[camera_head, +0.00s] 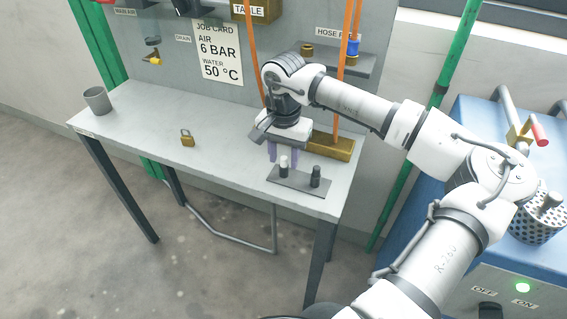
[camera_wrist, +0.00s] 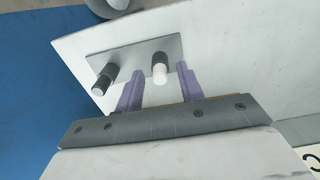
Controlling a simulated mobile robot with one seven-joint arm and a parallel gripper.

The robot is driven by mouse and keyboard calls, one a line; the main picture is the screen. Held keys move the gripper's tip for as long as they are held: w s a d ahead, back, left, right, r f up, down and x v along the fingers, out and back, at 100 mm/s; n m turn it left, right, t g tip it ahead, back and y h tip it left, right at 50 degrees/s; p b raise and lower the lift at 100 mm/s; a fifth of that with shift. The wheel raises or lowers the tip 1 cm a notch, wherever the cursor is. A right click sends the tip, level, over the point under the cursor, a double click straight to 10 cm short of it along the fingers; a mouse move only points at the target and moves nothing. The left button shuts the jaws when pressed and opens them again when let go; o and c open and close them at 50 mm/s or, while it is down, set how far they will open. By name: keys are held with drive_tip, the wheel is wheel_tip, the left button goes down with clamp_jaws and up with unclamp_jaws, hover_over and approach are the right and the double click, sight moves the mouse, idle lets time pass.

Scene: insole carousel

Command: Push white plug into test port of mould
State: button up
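The white plug (camera_head: 284,161) stands upright in a grey plate (camera_head: 298,183) near the front right of the bench. In the wrist view the white plug (camera_wrist: 160,70) has a pale rounded top and a darker collar below. My gripper (camera_head: 283,157) points down over it with two purple fingers. The fingers are apart, one on each side of the plug, and the wrist view shows gaps between them and it (camera_wrist: 159,70).
The grey bench (camera_head: 225,160) carries a brass padlock (camera_head: 187,138), a grey cup (camera_head: 97,99) and a brass-coloured block (camera_head: 331,147) behind the plate. Orange straps (camera_head: 346,50) hang near my arm. A blue machine (camera_head: 460,120) with a perforated cylinder (camera_head: 540,218) stands at right.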

sight(284, 157)
drive_tip(key=shift+c, duration=0.5)
clamp_jaws()
idle(0.3)
drive_tip(key=shift+r, duration=0.1)
drive_tip(key=shift+r+p, duration=1.45)
drive_tip(key=shift+r, duration=1.5)
wheel_tip(284, 157, up, 7)
drive_tip(key=p, duration=0.3)
drive_tip(key=shift+a, duration=0.1)
idle(0.4)
